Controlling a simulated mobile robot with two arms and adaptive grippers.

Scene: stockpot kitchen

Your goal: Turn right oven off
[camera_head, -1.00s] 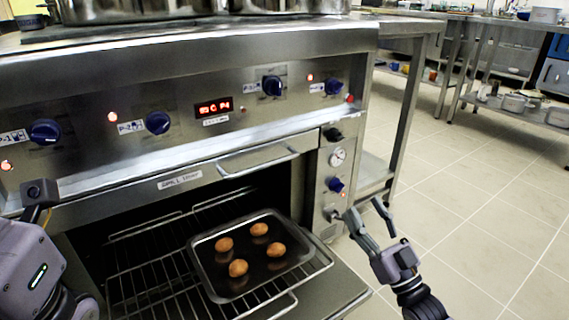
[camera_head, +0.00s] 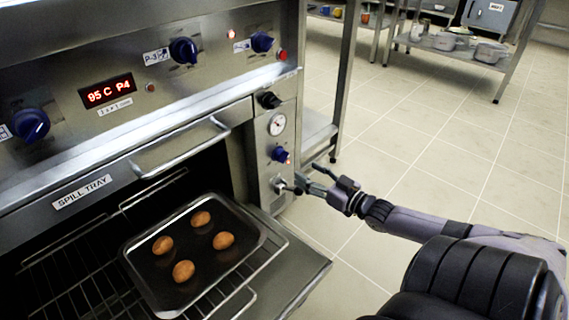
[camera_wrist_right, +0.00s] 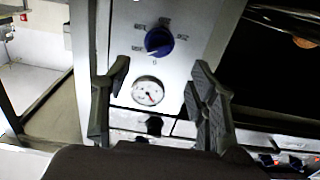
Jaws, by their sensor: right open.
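The right oven's small side panel has a blue knob (camera_head: 280,154), a round gauge (camera_head: 277,124) and a black knob (camera_head: 268,100). My right gripper (camera_head: 303,184) is open, low beside this panel, just below and right of the blue knob. In the right wrist view the blue knob (camera_wrist_right: 159,41) shows beyond and between the spread fingers (camera_wrist_right: 155,72), with position labels around it. The gauge (camera_wrist_right: 148,91) and black knob (camera_wrist_right: 154,126) also show there. Whether a finger touches the panel I cannot tell. My left gripper is out of view.
The oven is open, with a tray (camera_head: 141,279) of several brown round items on its rack. The open door (camera_head: 305,268) juts out below my gripper. A display (camera_head: 107,91) reads 95 C P4 beside larger blue knobs (camera_head: 183,50). Tiled floor (camera_head: 430,150) is free at right.

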